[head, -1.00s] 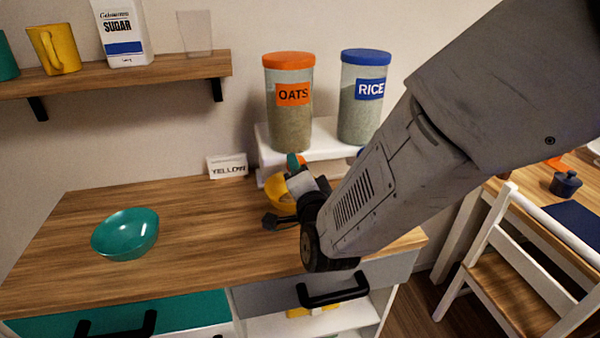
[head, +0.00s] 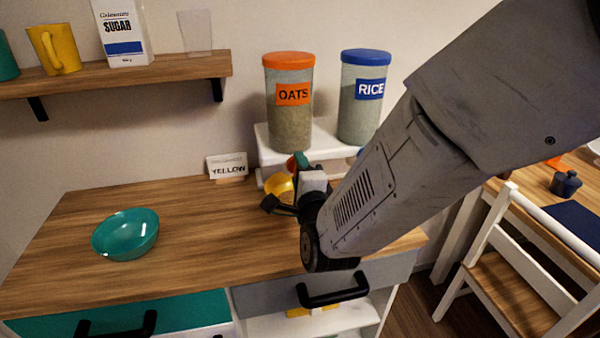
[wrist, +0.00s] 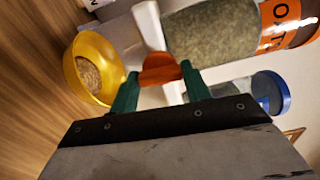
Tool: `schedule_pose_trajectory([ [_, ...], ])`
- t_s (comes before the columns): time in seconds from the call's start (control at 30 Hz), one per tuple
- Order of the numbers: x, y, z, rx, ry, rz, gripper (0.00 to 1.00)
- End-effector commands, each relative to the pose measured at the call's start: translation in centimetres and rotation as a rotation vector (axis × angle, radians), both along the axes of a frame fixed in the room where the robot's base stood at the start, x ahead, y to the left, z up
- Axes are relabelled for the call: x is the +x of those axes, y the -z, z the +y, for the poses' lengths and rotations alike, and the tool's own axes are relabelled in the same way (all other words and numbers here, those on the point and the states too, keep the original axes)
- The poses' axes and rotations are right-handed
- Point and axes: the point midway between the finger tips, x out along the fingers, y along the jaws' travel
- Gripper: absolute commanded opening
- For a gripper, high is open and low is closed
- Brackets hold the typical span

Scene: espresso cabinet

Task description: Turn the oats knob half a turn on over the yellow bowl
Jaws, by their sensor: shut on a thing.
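The oats dispenser (head: 289,110) has an orange lid and an "OATS" label and stands on a white stand. In the wrist view its orange knob (wrist: 160,69) is between the two green fingertips of my gripper (wrist: 158,78), which is shut on it. The yellow bowl (head: 279,184) is under the dispenser's front, partly hidden by my gripper in the head view. The wrist view shows the yellow bowl (wrist: 96,47) with a small heap of brownish oats (wrist: 89,75) inside.
The rice dispenser (head: 363,100), with a blue lid, stands to the right. A teal bowl (head: 125,234) sits on the left of the wooden counter, with clear wood between it and my gripper. A "YELLOW" card (head: 228,167) stands at the back.

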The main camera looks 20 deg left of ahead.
Motion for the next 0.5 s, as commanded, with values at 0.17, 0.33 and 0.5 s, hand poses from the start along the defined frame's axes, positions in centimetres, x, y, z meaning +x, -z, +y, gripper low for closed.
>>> schedule_pose_trajectory([
  [0.17,-0.04,0.13,-0.05,-0.001,0.000,0.003,0.24],
  [0.33,-0.05,0.14,-0.05,-0.002,0.000,0.003,0.24],
  [0.5,-0.03,0.10,-0.03,-0.001,0.000,0.002,0.69],
])
